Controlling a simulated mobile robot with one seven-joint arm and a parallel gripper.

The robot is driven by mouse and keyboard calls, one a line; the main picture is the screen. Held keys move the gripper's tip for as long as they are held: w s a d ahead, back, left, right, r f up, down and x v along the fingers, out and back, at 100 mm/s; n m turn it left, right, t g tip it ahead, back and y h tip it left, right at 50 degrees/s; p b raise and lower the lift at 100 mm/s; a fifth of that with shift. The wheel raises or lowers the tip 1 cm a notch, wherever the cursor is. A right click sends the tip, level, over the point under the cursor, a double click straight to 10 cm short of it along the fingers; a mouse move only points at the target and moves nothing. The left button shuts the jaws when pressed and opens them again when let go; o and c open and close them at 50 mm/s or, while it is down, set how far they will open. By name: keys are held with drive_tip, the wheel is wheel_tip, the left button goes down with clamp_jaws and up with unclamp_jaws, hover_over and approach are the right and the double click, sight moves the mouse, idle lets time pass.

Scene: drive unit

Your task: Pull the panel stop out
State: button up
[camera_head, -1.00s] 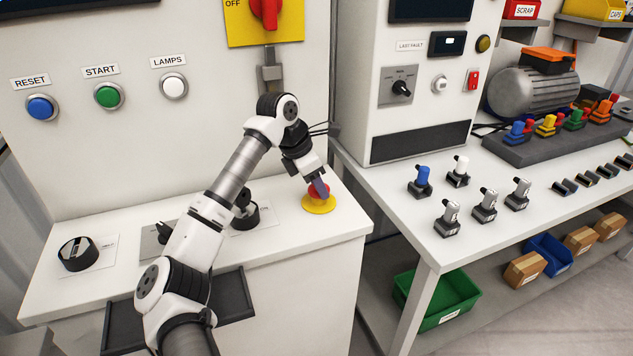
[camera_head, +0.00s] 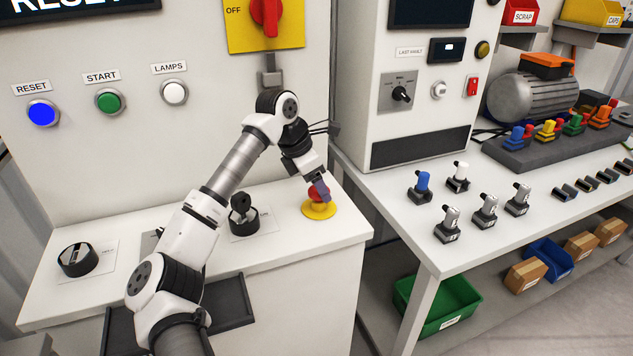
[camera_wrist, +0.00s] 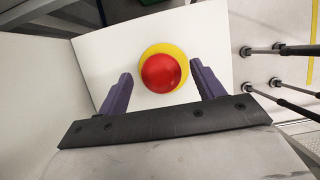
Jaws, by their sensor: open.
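The panel stop is a red mushroom button (camera_head: 318,193) on a round yellow base (camera_head: 319,210), on the right part of the white console top. My gripper (camera_head: 321,192) is over it from above, hiding part of the red cap. In the wrist view the red cap (camera_wrist: 161,73) sits between the fingertips of my open gripper (camera_wrist: 160,84), with a gap on both sides. The yellow base (camera_wrist: 178,50) shows as a ring around the cap.
A black selector knob (camera_head: 243,215) stands left of the stop, close to my arm. A black rotary knob (camera_head: 77,257) is at the far left. The reset button (camera_head: 42,113) glows blue, and the display (camera_head: 85,5) above it shows text.

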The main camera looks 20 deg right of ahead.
drive_tip(key=b+v, duration=0.2)
drive_tip(key=v, duration=1.2)
drive_tip(key=shift+d+f, duration=0.1)
drive_tip(key=shift+f, duration=0.05)
